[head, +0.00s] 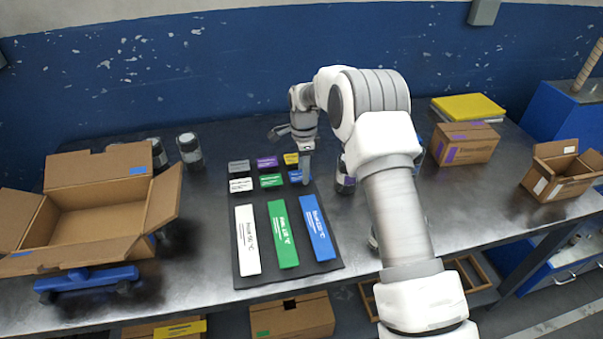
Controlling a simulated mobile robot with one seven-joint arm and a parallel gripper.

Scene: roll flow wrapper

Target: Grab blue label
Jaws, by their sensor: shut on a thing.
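My gripper (306,178) points down at the back right of the dark mat (325,205). It is shut on the small blue label block (295,176), which is partly hidden by the fingers. I cannot tell whether the block is lifted off the mat. Next to it on the left are a small green block (271,181) and a small white block (241,185). Behind these are grey (239,166), purple (267,162) and yellow (291,158) blocks. A long blue label strip (317,228) lies in front, beside green (283,235) and white (247,240) strips.
An open cardboard box (95,213) stands at the left, with a blue tool (87,280) before it. Jars (189,149) stand at the back. A closed box (465,143), a yellow stack (468,107) and a small open box (563,170) are at the right.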

